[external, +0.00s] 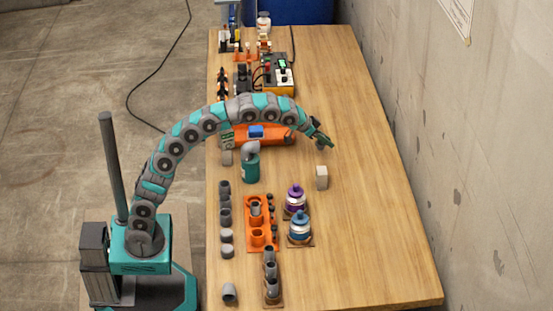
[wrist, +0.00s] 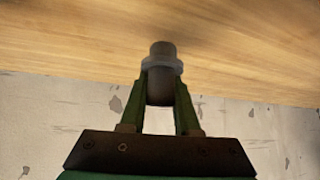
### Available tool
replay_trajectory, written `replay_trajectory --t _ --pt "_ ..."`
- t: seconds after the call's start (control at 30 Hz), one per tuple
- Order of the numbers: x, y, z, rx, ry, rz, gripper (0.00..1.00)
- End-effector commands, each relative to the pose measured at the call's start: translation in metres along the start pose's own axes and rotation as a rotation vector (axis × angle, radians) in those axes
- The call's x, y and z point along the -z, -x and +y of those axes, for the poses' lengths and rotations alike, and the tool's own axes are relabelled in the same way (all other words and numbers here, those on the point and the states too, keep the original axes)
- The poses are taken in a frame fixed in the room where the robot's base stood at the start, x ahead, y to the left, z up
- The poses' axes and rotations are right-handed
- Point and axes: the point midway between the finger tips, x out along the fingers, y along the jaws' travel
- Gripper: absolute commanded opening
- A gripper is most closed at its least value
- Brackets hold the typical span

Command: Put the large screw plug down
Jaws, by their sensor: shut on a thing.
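In the wrist view the large screw plug (wrist: 161,51) is a dark grey cylinder with a lighter grey collar. My gripper (wrist: 162,72) is shut on it, with one green finger on each side. Wooden tabletop and the wall show behind it. In the external view my gripper (external: 325,140) reaches out over the middle of the table, angled down to the right. The plug is too small to make out there, and I cannot tell how high it is held.
A pale block (external: 321,177) stands just below my gripper in the picture. An orange rack (external: 248,215), grey fittings (external: 225,218), a teal container (external: 251,167) and purple (external: 295,197) and blue bottles (external: 299,225) stand nearer. The right side of the wooden table (external: 375,215) is clear.

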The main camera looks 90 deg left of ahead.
Motion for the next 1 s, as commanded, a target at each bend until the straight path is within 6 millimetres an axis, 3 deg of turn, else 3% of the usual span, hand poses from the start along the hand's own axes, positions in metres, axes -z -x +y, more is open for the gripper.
replay_trajectory --t 0.2,0.6,0.63,0.87,1.0 --pt "-0.017 -0.015 0.0 -0.001 0.001 -0.002 0.0" --pt "-0.02 -0.02 0.0 -0.001 0.001 0.002 0.0" --pt "-0.019 -0.019 0.0 -0.001 0.001 0.002 0.34" --pt "-0.019 -0.019 0.0 -0.001 0.001 0.002 0.6" --pt "-0.019 -0.019 0.0 -0.001 0.001 0.002 0.6"
